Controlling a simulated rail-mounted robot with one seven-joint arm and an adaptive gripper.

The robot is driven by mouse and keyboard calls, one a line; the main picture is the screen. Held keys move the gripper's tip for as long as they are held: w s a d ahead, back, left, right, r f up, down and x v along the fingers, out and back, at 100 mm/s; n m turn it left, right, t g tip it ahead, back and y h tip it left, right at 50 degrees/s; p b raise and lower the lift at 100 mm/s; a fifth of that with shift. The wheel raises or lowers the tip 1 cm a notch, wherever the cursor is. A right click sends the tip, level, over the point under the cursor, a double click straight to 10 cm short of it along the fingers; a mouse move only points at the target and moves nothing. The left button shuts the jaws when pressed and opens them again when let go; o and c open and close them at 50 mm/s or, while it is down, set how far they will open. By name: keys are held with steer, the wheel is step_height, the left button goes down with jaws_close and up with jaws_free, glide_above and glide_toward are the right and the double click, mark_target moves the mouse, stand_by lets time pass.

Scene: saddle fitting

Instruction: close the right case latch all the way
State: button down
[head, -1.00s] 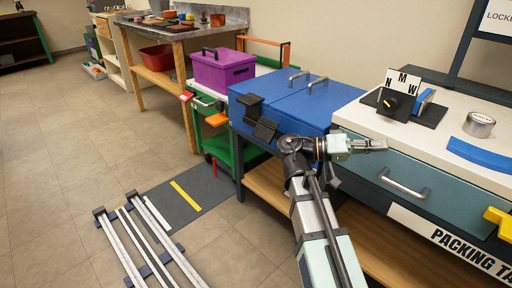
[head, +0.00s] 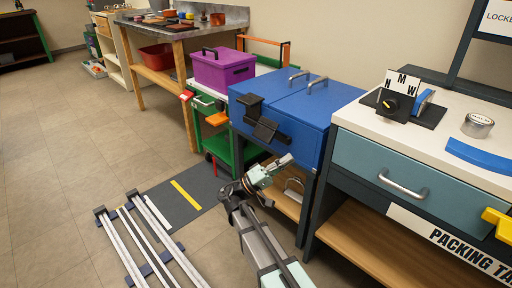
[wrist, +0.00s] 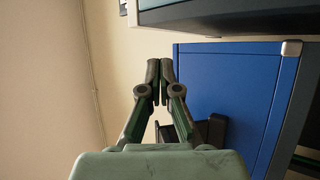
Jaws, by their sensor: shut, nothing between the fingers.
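The blue case (head: 300,125) stands on the bench in the head view, and its blue side fills the right of the wrist view (wrist: 225,85). Two black latches are on its front. The right latch (head: 266,130) sticks out from the front face as a tilted flap. The left latch (head: 250,104) is beside it. My gripper (head: 287,161) is in front of the case, lower and to the right of the right latch, apart from it. In the wrist view my gripper (wrist: 160,66) is shut and empty. A black part (wrist: 213,130) shows beside its right finger; I cannot tell which latch it is.
A teal drawer unit (head: 400,180) with a bar handle stands right of the case. A purple box (head: 222,68) on a green cart is to the left. A wooden shelf (head: 285,198) lies below the case.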

steer(key=w+a+f+n+t+y, duration=0.2)
steer(key=a+f+n+t+y, duration=0.2)
steer(key=a+f+n+t, duration=0.5)
steer(key=a+f+t, duration=0.3)
steer(key=a+t, duration=0.1)
steer(key=a, duration=0.3)
steer(key=shift+a+y, duration=0.2)
steer(key=shift+y, duration=0.2)
steer(key=shift+w, duration=0.15)
steer(key=b, duration=0.4)
glide_toward(272, 134)
steer(key=w+r, duration=0.2)
steer(key=w, duration=0.2)
steer(key=shift+w+a+r, duration=0.1)
steer(key=shift+w+a, duration=0.05)
steer(key=shift+a, duration=0.35)
steer(key=shift+r, duration=0.15)
